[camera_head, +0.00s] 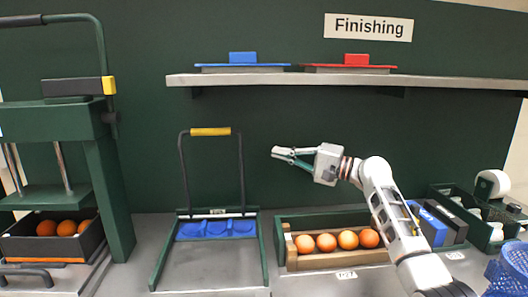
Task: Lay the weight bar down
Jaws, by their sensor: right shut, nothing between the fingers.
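The weight bar (241,170) is a dark U-shaped bar with a yellow grip (211,132) along its top. It stands upright at the back of a low green frame (263,262) on the counter. A blue tray with round hollows (216,229) sits at the bar's foot. My right gripper (276,154) is shut and empty, to the right of the bar and slightly below the level of the yellow grip. It appears apart from the bar. My left gripper is not in view.
A wooden tray of oranges (292,259) sits right of the frame. A green press (105,185) stands left, with a dark drawer of oranges (95,240). A shelf (340,81) above holds blue (243,68) and red (350,69) lids. A blue basket (508,272) is lower right.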

